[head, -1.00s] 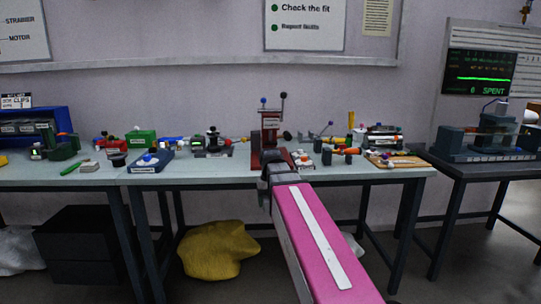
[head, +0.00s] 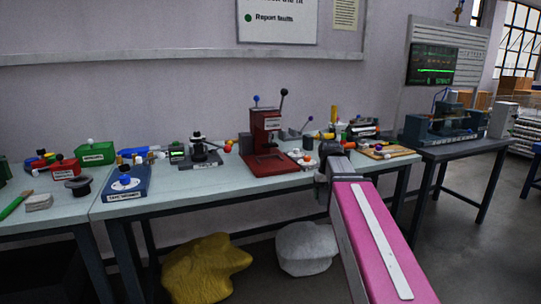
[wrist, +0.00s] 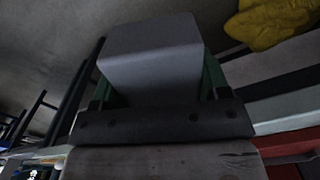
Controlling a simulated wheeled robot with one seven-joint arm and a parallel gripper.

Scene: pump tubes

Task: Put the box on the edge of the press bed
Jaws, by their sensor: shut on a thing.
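The red press (head: 266,132) stands on the long workbench, with its lever up at the back. Its flat red bed (head: 268,165) faces me and looks bare. My gripper (head: 328,165) is at the bench's front edge, to the right of the press bed; my pink arm hides much of it. In the wrist view my gripper (wrist: 158,88) has its green fingers on both sides of a plain grey box (wrist: 152,45) and is shut on it. The box is not clearly visible in the head view.
A blue tape device (head: 126,183) and a black stand (head: 200,150) are left of the press. Small parts and a wooden board (head: 386,151) lie to the right. The bench (head: 205,186) has clear room before the press. Yellow (head: 205,268) and white (head: 305,248) sacks lie below.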

